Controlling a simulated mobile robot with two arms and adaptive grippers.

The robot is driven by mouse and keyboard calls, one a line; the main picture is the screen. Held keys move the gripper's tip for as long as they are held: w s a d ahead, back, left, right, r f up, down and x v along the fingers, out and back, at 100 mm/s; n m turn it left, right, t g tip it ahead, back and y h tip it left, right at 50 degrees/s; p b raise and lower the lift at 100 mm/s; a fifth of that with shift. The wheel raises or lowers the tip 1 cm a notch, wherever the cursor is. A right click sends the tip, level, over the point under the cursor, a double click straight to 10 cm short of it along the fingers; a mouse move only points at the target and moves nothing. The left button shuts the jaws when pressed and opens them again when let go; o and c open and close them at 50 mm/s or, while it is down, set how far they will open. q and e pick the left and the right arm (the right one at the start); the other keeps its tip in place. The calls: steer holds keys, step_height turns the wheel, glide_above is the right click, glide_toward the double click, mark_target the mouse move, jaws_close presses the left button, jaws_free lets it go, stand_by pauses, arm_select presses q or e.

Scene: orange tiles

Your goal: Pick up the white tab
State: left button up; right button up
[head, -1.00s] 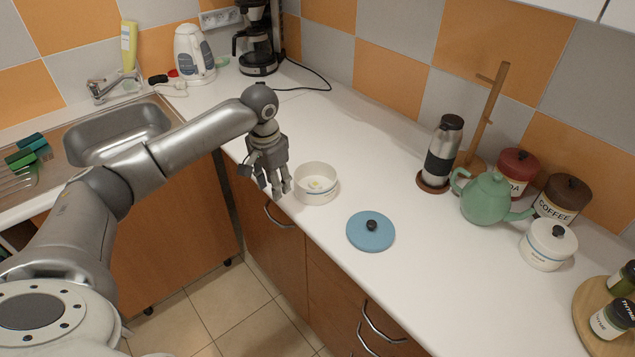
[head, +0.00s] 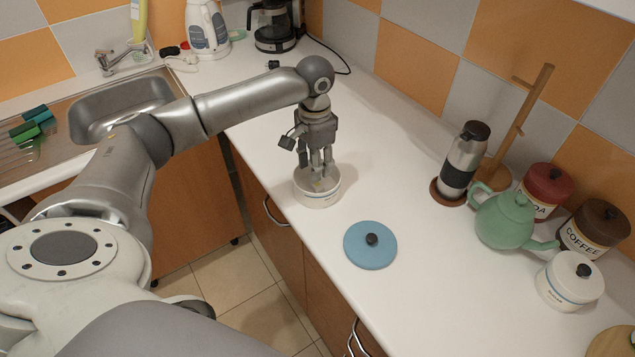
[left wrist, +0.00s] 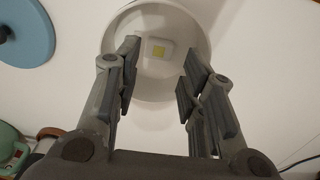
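In the head view the tab (head: 318,186) is small and partly hidden by the fingers. The white pot (head: 319,200) is open, and its rim also shows in the left wrist view (left wrist: 203,30). My left gripper (head: 319,172) points down with its fingertips over or just inside the pot. In the left wrist view its fingers (left wrist: 158,72) are apart and empty, with the tab between and beyond them. My right gripper is not in view.
A blue lid (head: 370,246) lies right of the pot. A steel flask (head: 463,160), green teapot (head: 503,222) and several canisters stand farther right. The sink (head: 120,105) is at the left. The counter behind the pot is clear.

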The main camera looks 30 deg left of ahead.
mark_target(317, 184)
arm_select(q)
steer(key=shift+f, duration=0.35)
steer(key=shift+w+f, duration=0.1)
steer(key=shift+f, duration=0.25)
step_height(317, 184, down, 4)
steer(key=shift+w+d+f+p, duration=0.1)
steer(key=shift+d+f+p, duration=0.1)
steer(key=shift+p, duration=0.65)
steer(key=shift+a+f, duration=0.1)
steer(key=shift+f, duration=0.05)
steer(key=c, duration=0.4)
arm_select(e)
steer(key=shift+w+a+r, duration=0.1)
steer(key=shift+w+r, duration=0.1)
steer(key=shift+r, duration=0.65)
